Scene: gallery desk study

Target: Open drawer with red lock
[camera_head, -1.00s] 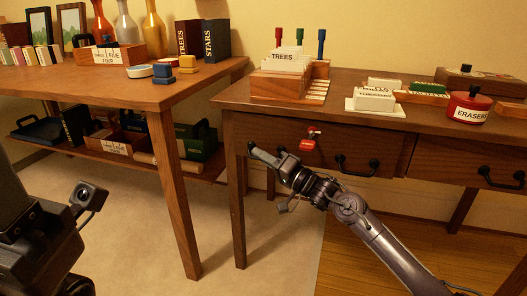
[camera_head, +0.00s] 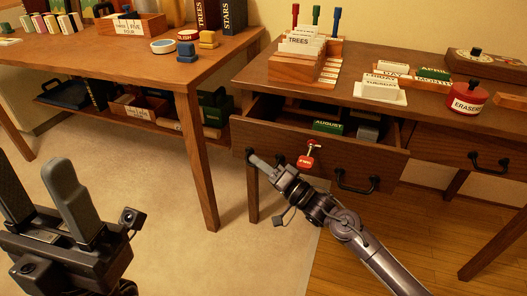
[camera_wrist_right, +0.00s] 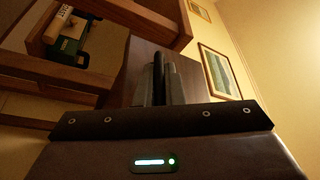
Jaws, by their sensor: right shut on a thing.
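The drawer with the red lock (camera_head: 330,150) is pulled partly out of the right desk in the head view. Its red lock (camera_head: 307,156) hangs on the middle of the front. My right gripper (camera_head: 256,161) is at the left end of the drawer front, shut on the drawer's left handle, which it mostly hides. In the right wrist view, my right gripper's fingers (camera_wrist_right: 158,82) are close together around a dark bar. The drawer's right handle (camera_head: 356,181) is free. My left gripper (camera_head: 45,195) is at the lower left, its fingers apart and empty, away from the drawer.
Inside the drawer lie a green block marked AUGUST (camera_head: 328,127) and grey items. A second closed drawer (camera_head: 465,157) is to the right. The desktop holds a card box (camera_head: 290,75), white blocks (camera_head: 380,90) and a red eraser pot (camera_head: 467,98). Another table (camera_head: 130,75) stands left.

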